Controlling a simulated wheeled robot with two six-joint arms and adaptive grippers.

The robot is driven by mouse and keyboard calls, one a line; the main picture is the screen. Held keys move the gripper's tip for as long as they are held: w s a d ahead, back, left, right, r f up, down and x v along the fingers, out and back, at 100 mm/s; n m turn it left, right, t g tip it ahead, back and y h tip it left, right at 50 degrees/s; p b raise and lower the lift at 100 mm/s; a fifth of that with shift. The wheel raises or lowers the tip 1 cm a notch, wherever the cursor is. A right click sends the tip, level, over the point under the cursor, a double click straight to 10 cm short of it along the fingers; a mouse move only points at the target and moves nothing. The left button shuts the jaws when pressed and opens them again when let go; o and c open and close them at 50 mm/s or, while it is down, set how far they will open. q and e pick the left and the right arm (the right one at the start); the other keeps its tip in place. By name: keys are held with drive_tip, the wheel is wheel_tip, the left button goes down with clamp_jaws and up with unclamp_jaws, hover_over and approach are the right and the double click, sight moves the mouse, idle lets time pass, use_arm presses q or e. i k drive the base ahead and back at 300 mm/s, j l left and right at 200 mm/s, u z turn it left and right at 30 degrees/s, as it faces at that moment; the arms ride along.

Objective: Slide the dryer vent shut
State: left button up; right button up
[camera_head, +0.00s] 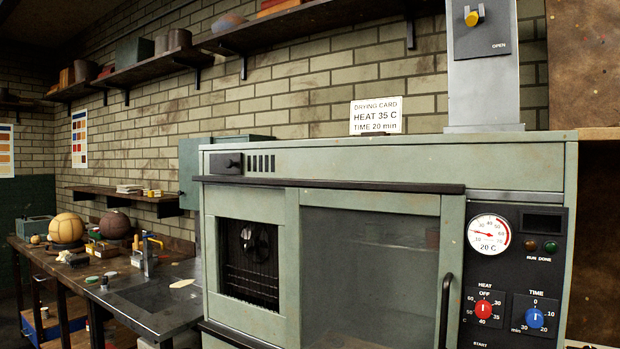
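The dryer is a large pale green cabinet (370,158) filling the right half of the view. On its upper left front is a vent with several dark vertical slots (260,163). A dark sliding plate with a small knob (229,163) sits to the left of the slots, and the slots show uncovered. A grey duct (482,85) rises from the dryer's top, with a yellow knob (474,18) beside the word OPEN. Neither of my grippers is in view.
The dryer's control panel (515,275) has a gauge, a red heat knob and a blue time knob. A card (376,115) reading HEAT 35 C, TIME 20 min stands on top. A workbench (150,310) with balls and tools lies at left, below wall shelves.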

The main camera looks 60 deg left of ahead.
sight(231, 163)
drive_tip(key=u, duration=2.55)
